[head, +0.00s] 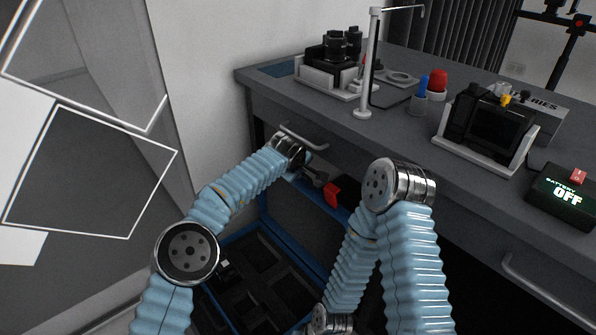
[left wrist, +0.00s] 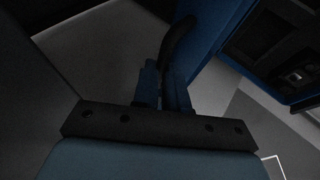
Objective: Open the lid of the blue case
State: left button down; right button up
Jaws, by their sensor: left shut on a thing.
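The blue case (head: 292,250) stands low beside the desk, with dark compartments showing inside. Its lid (head: 308,195) is raised, its blue top edge standing below the desk's drawer handle, and the inside is exposed. My left gripper (head: 315,178) is at that raised edge. In the left wrist view, my left gripper's fingers (left wrist: 164,88) are closed around a black curved handle (left wrist: 180,42) next to a blue panel. The case's blue frame and dark inside (left wrist: 292,72) show at the right there. My right arm bends downward, and its gripper is out of view.
The grey desk (head: 420,135) stands just behind the lid, with a drawer handle (head: 303,138) close to my left wrist. A red block (head: 333,194) shows behind the lid edge. A battery box (head: 565,195) sits on the desk.

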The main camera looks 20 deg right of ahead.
pick_arm(q)
jog(key=shift+f, duration=0.15)
jog(key=c, duration=1.2)
grip_release()
jog(key=shift+o, duration=0.2)
jog(key=b+v, duration=0.1)
jog(key=v, duration=1.2)
jog(key=shift+s+r, duration=0.25)
jog(key=shift+r, duration=0.05)
